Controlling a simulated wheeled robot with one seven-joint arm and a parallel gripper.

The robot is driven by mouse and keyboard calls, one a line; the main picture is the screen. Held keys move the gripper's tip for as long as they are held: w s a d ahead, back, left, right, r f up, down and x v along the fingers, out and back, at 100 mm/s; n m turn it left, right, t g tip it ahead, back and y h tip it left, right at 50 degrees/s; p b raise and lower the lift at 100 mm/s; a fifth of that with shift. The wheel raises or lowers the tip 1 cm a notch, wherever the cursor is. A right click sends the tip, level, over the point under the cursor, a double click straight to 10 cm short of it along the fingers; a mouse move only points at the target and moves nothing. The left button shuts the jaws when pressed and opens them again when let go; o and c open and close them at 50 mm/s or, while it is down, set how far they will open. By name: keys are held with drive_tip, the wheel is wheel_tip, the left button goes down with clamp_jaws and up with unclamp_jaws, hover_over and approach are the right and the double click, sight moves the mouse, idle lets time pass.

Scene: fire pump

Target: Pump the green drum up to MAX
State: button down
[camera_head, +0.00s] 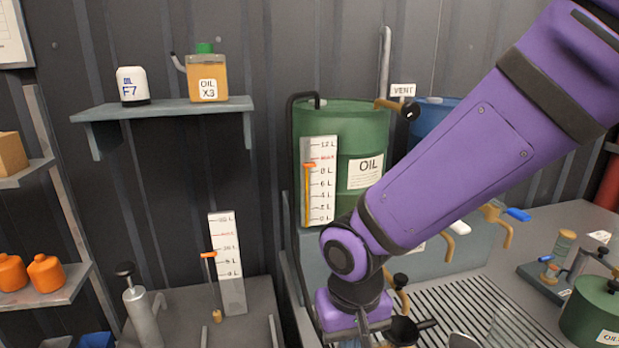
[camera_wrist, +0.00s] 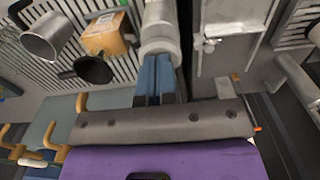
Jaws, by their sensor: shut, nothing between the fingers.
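The green drum (camera_head: 345,120) stands at the back, partly behind my arm. A white scale (camera_head: 320,182) on its front has an orange marker (camera_head: 309,167) slightly below the red mark. A grey pump cylinder (camera_head: 142,318) with a black knob (camera_head: 125,269) on its rod stands at lower left. In the head view my gripper is out of sight below my purple arm. In the wrist view my gripper (camera_wrist: 157,65) has its blue fingers together and empty, pointing at a pale grey cylinder (camera_wrist: 160,28). I cannot tell whether they touch it.
A second scale (camera_head: 228,265) with an orange marker stands beside the pump. A shelf (camera_head: 165,110) holds an oil bottle (camera_head: 207,75) and a white can (camera_head: 132,85). A slatted grate (camera_head: 480,310) and a smaller green drum (camera_head: 595,310) are at right.

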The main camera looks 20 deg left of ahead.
drive_tip(key=shift+f, duration=0.75)
idle(0.4)
drive_tip(key=shift+r, duration=3.65)
drive_tip(key=shift+f, duration=0.2)
